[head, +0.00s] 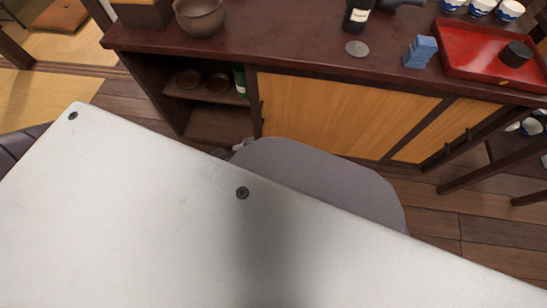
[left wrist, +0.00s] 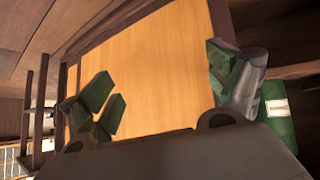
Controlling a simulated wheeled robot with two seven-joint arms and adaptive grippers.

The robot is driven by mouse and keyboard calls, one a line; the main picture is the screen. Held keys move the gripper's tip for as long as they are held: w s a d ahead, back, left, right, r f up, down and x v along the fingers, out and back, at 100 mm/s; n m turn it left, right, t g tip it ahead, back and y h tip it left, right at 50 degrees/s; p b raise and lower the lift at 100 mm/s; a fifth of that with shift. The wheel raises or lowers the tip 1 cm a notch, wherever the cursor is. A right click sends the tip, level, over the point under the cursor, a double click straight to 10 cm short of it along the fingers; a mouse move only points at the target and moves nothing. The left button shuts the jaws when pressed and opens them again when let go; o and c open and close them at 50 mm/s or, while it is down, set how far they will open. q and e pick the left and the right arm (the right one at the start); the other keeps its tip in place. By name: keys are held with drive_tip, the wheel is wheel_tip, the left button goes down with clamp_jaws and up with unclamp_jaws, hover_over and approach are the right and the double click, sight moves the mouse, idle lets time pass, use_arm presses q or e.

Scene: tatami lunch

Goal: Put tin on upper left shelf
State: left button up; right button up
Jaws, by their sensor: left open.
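A green thing with a pale label, which looks like a tin (head: 240,80), stands at the right end of the upper left shelf (head: 208,93) in the head view, partly cut off by the cabinet front. A green labelled piece, probably the same tin (left wrist: 279,117), shows at the right of the left wrist view, outside the fingers and partly hidden by my gripper. My left gripper (left wrist: 160,88) has its green-padded fingers spread wide, with nothing between them. The wooden cabinet door lies behind the gap. In the head view, my left gripper is hidden. My right gripper is not in view.
Brown bowls (head: 188,78) sit on the same shelf, left of the tin; the lower compartment (head: 215,124) looks empty. Sliding doors (head: 340,110) close the cabinet's right part. A pot (head: 200,17), bottle (head: 357,16), blue block (head: 420,51) and red tray (head: 459,65) stand on top.

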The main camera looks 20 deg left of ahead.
use_arm(q)
drive_tip(key=s+d+r+m+g+h, duration=0.1)
drive_tip(key=s+d+g, duration=0.2)
drive_tip(key=s+d, duration=0.3)
drive_tip(key=shift+s+d+r+h, duration=0.2)
drive_tip(key=shift+d+h, duration=0.1)
drive_tip(key=shift+d, duration=0.4)
idle(0.4)
drive_tip(key=shift+c, duration=0.5)
